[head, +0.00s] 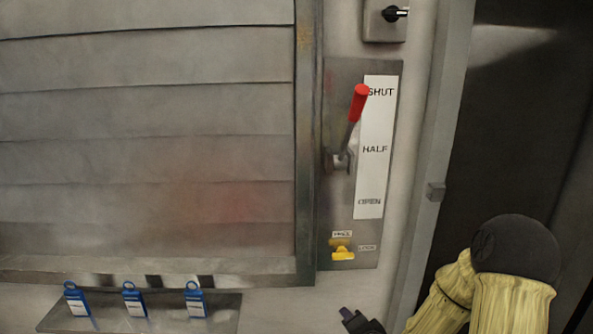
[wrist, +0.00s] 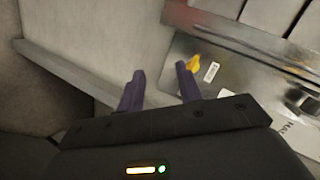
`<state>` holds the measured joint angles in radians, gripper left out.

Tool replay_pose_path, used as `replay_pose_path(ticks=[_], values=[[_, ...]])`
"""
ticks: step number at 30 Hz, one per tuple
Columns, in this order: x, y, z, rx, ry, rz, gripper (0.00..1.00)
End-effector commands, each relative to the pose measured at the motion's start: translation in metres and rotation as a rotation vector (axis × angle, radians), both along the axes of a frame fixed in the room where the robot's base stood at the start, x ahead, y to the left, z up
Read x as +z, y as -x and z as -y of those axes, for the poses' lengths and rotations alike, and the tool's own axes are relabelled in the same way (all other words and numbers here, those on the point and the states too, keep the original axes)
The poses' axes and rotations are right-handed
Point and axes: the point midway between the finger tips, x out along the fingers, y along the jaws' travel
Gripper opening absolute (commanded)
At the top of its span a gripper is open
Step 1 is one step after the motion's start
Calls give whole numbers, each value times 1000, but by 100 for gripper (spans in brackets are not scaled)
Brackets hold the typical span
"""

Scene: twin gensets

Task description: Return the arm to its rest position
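My gripper (wrist: 160,86) shows in the wrist view with its two dark purple fingers apart and nothing between them. In the head view only a dark part of my gripper (head: 358,321) shows at the bottom edge, below the lever plate. My arm, with yellow covers and a dark joint, is at the lower right of the head view. The red-handled lever (head: 358,105) points up toward the SHUT label. The yellow catch (head: 343,254) is at the foot of the plate; it also shows beyond the fingers in the wrist view (wrist: 192,64).
A slatted shutter (head: 150,130) fills the left. Several blue tags (head: 134,300) stand on a metal shelf (head: 225,308) below it. A black rotary switch (head: 395,13) is above the lever plate (head: 338,225). A door frame (head: 437,150) and dark opening are on the right.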

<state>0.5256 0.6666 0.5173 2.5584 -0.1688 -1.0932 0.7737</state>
Motion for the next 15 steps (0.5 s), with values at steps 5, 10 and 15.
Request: replay_pose_path(ticks=[5, 10, 15], values=[[5, 22, -3, 140, 270, -159, 35], [15, 50, 2, 263, 483, -312, 35], [35, 84, 9, 386, 646, -456, 35]])
